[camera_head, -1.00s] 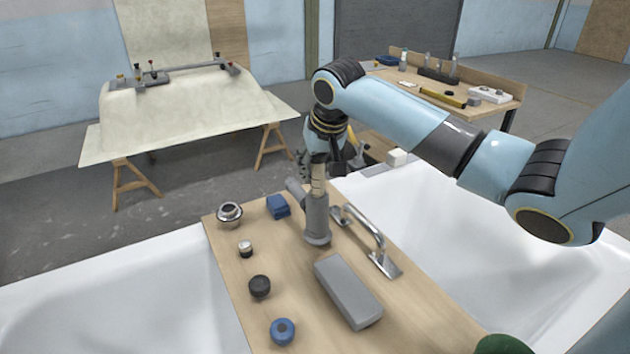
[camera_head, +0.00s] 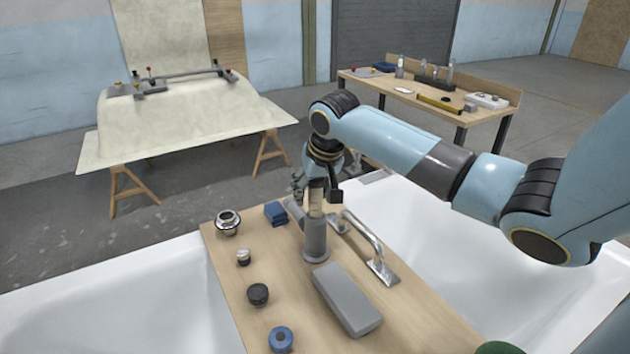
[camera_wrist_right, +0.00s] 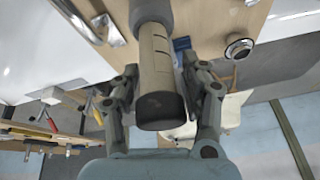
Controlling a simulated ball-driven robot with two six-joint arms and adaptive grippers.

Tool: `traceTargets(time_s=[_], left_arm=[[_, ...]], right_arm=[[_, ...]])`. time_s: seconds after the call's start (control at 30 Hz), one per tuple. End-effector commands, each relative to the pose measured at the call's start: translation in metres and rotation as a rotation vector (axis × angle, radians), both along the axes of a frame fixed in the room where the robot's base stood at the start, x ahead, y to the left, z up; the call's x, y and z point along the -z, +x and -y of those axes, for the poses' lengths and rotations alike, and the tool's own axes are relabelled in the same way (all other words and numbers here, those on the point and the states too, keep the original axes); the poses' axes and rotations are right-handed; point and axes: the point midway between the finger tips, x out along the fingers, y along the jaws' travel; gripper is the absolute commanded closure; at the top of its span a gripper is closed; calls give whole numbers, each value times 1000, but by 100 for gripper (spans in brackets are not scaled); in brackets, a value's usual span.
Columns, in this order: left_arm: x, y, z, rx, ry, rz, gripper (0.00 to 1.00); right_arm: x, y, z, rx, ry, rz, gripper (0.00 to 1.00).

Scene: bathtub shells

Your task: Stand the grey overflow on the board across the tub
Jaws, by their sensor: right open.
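The grey overflow (camera_head: 316,240) stands upright on the wooden board (camera_head: 235,275) that lies across the white tub (camera_head: 140,300). It is a grey tube with a side branch and a beige upper part with a dark end. My right gripper (camera_head: 318,190) is around its upper part, jaws open. In the right wrist view, the fingers of my right gripper (camera_wrist_right: 158,78) lie on either side of the overflow's beige part (camera_wrist_right: 155,65) with a visible gap at the right finger. Whether the left finger touches is hard to tell. My left gripper is not in view.
On the board stand a chrome drain (camera_head: 228,221), blue block (camera_head: 275,213), small cap (camera_head: 243,257), black knob (camera_head: 258,294), blue ring (camera_head: 281,340), grey block (camera_head: 347,298) and chrome handle (camera_head: 366,243). A workbench (camera_head: 400,92) and trestle-mounted shell (camera_head: 180,112) stand behind.

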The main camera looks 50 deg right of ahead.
Motion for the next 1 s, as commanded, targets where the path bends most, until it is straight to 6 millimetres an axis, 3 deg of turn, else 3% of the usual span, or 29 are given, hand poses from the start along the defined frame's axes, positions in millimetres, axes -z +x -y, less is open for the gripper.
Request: traceTargets(time_s=[0.5,0.7,1.0], left_arm=[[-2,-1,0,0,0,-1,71],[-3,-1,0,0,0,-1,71],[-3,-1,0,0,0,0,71]], right_arm=[[-93,-35,-11,-2,-4,3,56],[-108,-41,-14,-1,-1,1,56],[-108,-41,-14,0,0,0,56]])
